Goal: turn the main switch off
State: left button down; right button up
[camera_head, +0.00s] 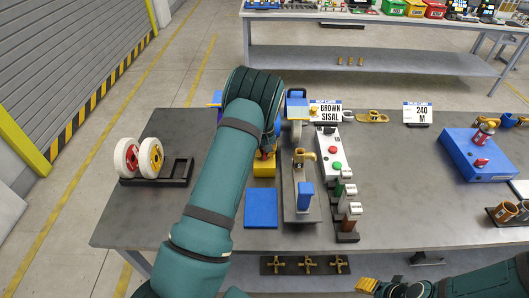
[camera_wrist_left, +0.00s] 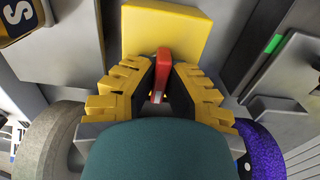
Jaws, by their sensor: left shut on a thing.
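The main switch is a yellow box (camera_head: 264,168) with a red lever; it stands on the table behind a blue plate. In the left wrist view its yellow face (camera_wrist_left: 190,30) is at the top and the red lever (camera_wrist_left: 163,68) points toward the camera. My left gripper (camera_wrist_left: 162,82) is shut on the red lever, with one yellow-padded finger on each side. In the head view my left forearm and wrist hide the lever and most of this gripper. My right gripper (camera_head: 372,286) is low at the bottom edge, away from the switch, and its opening is unclear.
A blue plate (camera_head: 261,208) lies in front of the switch. A grey fixture with a brass clamp (camera_head: 301,157) and a white button box (camera_head: 331,151) stand to its right. A blue box (camera_head: 475,160) is far right.

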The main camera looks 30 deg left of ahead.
pick_arm(q)
jog(key=shift+f+m, duration=0.1)
jog(key=shift+m, duration=0.2)
jog(key=m+b, duration=0.2)
jog(key=m, duration=0.1)
jog(key=shift+s+f+b, duration=0.1)
jog(key=shift+b, duration=0.2)
jog(key=m+b, duration=0.2)
jog(key=m, duration=0.3)
jog(key=shift+m, duration=0.3)
jog(key=m+b, duration=0.1)
jog(key=m, duration=0.3)
jog(key=shift+m, duration=0.3)
jog(key=m, duration=0.4)
jog(key=shift+b, duration=0.4)
jog(key=c, duration=1)
grip_release()
